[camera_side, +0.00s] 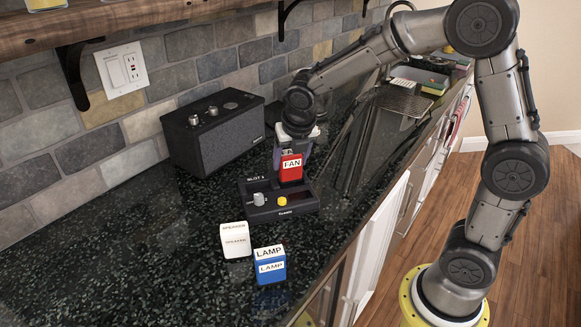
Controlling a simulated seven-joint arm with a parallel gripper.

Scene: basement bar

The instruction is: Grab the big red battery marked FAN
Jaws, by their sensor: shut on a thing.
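The red battery marked FAN (291,172) is upright in my gripper (296,152), which points down from above and is shut on its upper part. The battery's lower end is at the back right of a dark charger dock (299,207) labelled SLOT 1. I cannot tell whether the battery rests in the dock or hangs just above it. The dock has a grey knob and a yellow button on its front part.
A white SPEAKER battery (236,244) and a blue LAMP battery (270,268) stand in front of the dock. A black speaker box (215,135) stands behind left, by the tiled wall. The dark counter (130,255) is clear at left. Its edge drops off at right.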

